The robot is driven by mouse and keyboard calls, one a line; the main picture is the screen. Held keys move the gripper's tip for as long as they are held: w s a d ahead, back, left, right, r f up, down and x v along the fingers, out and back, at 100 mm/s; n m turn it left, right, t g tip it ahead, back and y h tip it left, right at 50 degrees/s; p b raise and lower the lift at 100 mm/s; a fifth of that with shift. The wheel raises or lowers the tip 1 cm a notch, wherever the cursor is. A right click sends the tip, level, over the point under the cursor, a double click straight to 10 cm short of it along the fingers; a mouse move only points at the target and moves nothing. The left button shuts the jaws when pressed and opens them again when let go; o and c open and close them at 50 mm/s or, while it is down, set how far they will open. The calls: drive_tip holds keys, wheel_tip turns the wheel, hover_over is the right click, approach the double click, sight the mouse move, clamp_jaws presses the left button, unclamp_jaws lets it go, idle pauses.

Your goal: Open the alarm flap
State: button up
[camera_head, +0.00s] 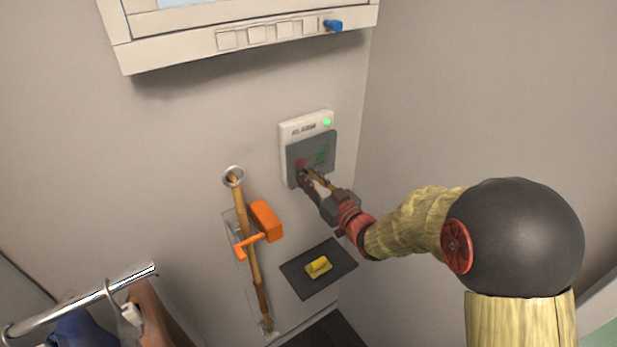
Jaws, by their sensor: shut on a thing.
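The alarm box (288,133) is a white panel on the wall, marked ALARM, with a lit green lamp (327,122) at its upper right. The alarm flap (327,143) is a dark grey see-through cover over its lower part. A red patch and a green patch show behind the flap. My gripper (307,178) reaches in from the lower right and is shut on the flap near its lower edge. The fingers hide part of that edge, and I cannot tell whether the flap stands out from the box.
A wooden pole (252,262) with an orange holder (264,221) stands left of the box. A dark wall pad (338,258) with a yellow piece (319,266) is below. A panel with a blue knob (333,25) juts out above. A rail (85,297) with garments is lower left.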

clamp_jaws()
drive_tip(key=shift+s+d, duration=0.1)
drive_tip(key=shift+d, duration=0.1)
drive_tip(key=shift+s+d+n+g+y+b, duration=0.25)
drive_tip(key=shift+d+n+g+y, duration=0.25)
drive_tip(key=shift+d+y, duration=0.15)
drive_tip(key=shift+s+d+n+g+y+b, duration=0.1)
drive_tip(key=shift+s+d+n+g+y, duration=0.15)
drive_tip(key=shift+d+n+g+y, duration=0.35)
drive_tip(key=s+d+n+g+y, duration=0.1)
drive_tip(key=d+n+g+y, duration=0.3)
drive_tip(key=d+n+g, duration=0.1)
drive_tip(key=shift+s+d+n+g+y+p, duration=0.2)
drive_tip(key=shift+d+n+g+y+p, duration=0.15)
drive_tip(key=shift+d+g, duration=0.7)
drive_tip(key=shift+a+g, duration=0.25)
drive_tip(key=o, duration=0.8)
unclamp_jaws()
drive_tip(key=shift+o, duration=0.2)
